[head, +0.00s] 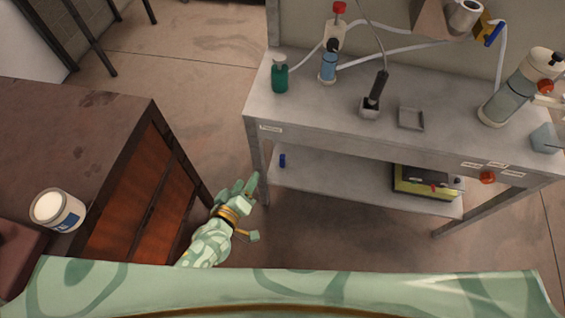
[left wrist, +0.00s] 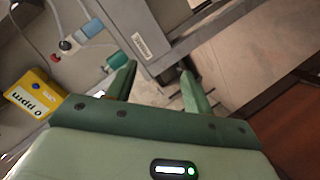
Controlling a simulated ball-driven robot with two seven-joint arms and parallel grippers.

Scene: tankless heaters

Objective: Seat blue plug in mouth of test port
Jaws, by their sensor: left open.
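A small blue cylinder (head: 282,160), which looks like the blue plug, stands near the left end of the bench's lower shelf. My left gripper (head: 243,187) is below and left of it in the head view, beside the bench's left leg, apart from the plug. Its two fingers (left wrist: 158,70) are spread with nothing between them in the left wrist view. I cannot make out the plug for certain in that view. I cannot tell which fitting is the test port. My right gripper is not in view.
The grey metal bench (head: 310,118) carries a green bottle (head: 280,76), a black-handled tool in a small block and a shallow tray (head: 411,119). A yellow device (head: 425,183) lies on the lower shelf. A wooden cabinet (head: 140,190) stands left. Floor shows between.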

